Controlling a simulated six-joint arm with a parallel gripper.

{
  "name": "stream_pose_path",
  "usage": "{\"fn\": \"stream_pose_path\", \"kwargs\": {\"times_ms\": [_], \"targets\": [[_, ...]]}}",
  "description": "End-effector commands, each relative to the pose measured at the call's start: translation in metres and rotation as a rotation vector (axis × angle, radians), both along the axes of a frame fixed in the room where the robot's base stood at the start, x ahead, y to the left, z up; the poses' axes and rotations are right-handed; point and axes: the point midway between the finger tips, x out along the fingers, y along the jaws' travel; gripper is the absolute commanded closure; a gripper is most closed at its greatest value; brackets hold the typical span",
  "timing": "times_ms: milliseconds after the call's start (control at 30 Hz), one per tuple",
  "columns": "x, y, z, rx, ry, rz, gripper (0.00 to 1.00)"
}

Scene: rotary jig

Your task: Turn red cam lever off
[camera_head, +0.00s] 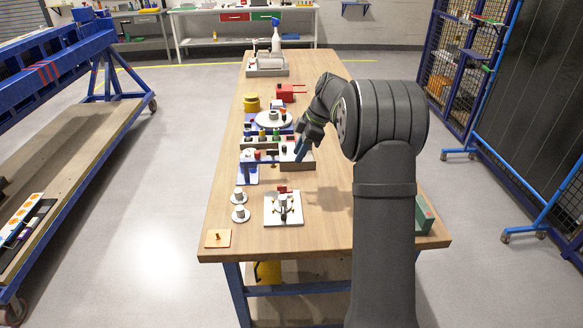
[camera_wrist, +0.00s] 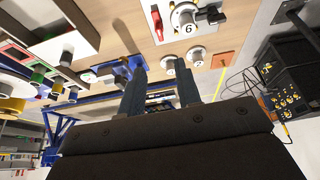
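The rotary jig is a white square plate (camera_head: 293,219) with a grey round centre, near the front middle of the table. A small red lever (camera_head: 283,189) is at its far edge. In the wrist view the plate's round dial (camera_wrist: 186,17) marked "6" is at the top, partly cut off, with the red lever (camera_wrist: 157,24) left of it and a black knob at its right. My gripper (camera_head: 299,154) is above the table, beyond the jig and apart from it. In the wrist view its two fingers (camera_wrist: 160,76) are spread with nothing held between them.
Two grey discs (camera_head: 240,214) and a tan plate (camera_head: 217,239) lie left of the jig. A blue-based fixture (camera_head: 247,172) and a brown-sided box (camera_head: 297,166) stand beyond it. A green block (camera_head: 424,215) is at the right edge. Bare wood surrounds the jig's right side.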

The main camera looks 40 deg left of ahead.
Motion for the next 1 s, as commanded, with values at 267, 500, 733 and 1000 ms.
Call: {"fn": "stream_pose_path", "kwargs": {"times_ms": [267, 500, 733, 1000], "targets": [[0.011, -0.01, 0.036, 0.0, 0.0, -0.001, 0.69], [0.012, -0.012, 0.04, -0.001, 0.001, -0.001, 0.69], [0.011, -0.011, 0.039, -0.001, 0.001, 0.0, 0.69], [0.002, -0.003, 0.009, -0.003, 0.003, 0.003, 0.69]]}}
